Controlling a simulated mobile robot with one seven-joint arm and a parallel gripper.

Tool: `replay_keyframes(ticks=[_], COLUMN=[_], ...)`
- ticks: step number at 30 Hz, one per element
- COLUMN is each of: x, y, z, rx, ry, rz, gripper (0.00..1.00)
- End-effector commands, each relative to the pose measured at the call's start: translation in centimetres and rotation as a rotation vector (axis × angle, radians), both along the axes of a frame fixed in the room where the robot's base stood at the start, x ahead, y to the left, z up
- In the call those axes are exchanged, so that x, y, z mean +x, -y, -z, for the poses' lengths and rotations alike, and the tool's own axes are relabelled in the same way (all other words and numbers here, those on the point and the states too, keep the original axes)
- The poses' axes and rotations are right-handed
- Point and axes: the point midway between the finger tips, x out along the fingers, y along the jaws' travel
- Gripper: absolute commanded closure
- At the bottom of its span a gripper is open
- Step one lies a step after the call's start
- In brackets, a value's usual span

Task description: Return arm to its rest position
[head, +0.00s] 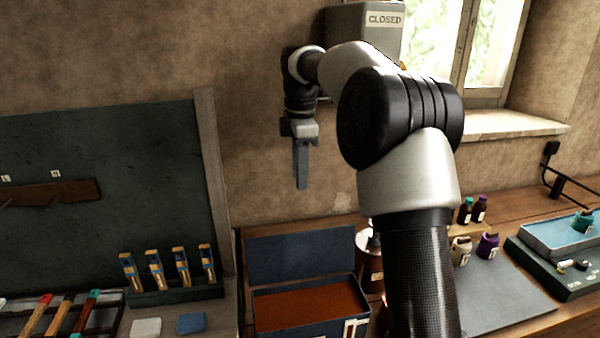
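My arm rises from the bottom of the head view and bends to the left. My gripper (301,172) hangs at its end, pointing down in the air in front of the plaster wall. It is above the open blue box (300,258) and well clear of it. The fingers show as one narrow grey shape from the side, so I cannot tell whether they are open or shut. I see nothing clearly held in them. The handwheel press is not recognisable in this view.
A grey box labelled CLOSED (365,22) is on the wall behind my arm. A dark board (100,190) stands left.

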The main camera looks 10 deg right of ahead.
Motion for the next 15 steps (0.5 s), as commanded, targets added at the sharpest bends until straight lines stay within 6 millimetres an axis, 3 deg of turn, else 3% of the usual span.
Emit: replay_keyframes(ticks=[8,11,15], x=[-0.7,-2.5,-7.0], y=[-0.2,-0.7,-1.3], z=[-0.7,-2.3,-5.1], rx=[-0.004,-0.013,-0.015], ry=[0.010,0.038,0.103], rz=[0.028,0.109,0.305], gripper=[0.72,0.72,0.72])
